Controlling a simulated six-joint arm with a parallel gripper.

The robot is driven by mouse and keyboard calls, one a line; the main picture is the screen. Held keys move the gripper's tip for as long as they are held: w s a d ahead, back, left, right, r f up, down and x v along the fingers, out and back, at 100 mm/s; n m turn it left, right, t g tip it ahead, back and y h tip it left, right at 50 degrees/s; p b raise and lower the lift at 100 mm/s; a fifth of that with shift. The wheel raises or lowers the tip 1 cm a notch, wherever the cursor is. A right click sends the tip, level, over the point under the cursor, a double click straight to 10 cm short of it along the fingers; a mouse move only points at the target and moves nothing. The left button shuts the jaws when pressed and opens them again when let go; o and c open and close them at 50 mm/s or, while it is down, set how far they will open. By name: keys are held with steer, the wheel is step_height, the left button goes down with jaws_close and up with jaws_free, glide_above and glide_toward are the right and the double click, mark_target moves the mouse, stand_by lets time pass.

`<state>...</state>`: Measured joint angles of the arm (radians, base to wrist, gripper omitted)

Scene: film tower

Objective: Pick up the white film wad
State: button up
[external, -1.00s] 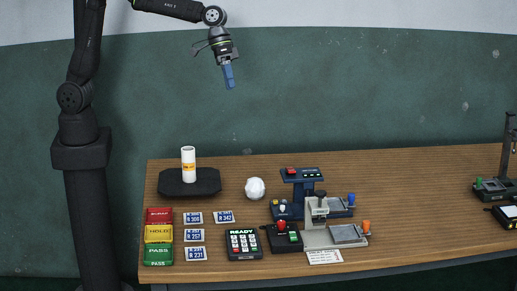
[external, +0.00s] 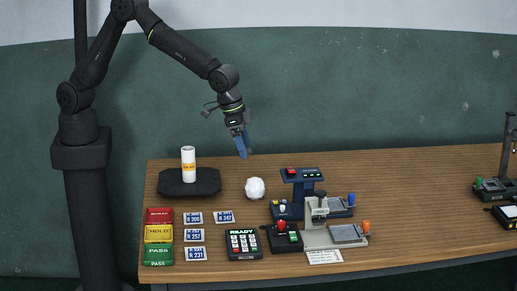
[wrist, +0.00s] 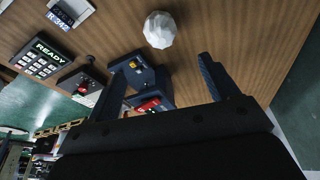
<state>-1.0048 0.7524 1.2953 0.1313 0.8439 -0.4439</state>
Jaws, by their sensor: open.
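The white film wad (external: 255,188) is a faceted white ball resting on the wooden table, right of the dark pad. It also shows in the wrist view (wrist: 160,29) near the top, beyond the fingertips. My gripper (external: 243,154) hangs above the table's back edge, higher than the wad and slightly to its left in the external view. In the wrist view its two blue fingers (wrist: 165,62) are spread apart with nothing between them. The wad is apart from both fingers.
A dark blue device (external: 302,175) and a grey machine (external: 318,212) stand right of the wad. A white canister (external: 188,163) stands on a dark pad (external: 206,188) to the left. A keypad (external: 243,244) and several labels lie in front. The table's right middle is clear.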

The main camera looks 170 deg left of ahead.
mark_target(253, 178)
steer(key=x, duration=0.9)
steer(key=shift+f, duration=0.2)
steer(key=x, duration=0.5)
steer(key=shift+s+d+f, duration=0.15)
steer(key=shift+d, duration=0.1)
steer(key=c, duration=1)
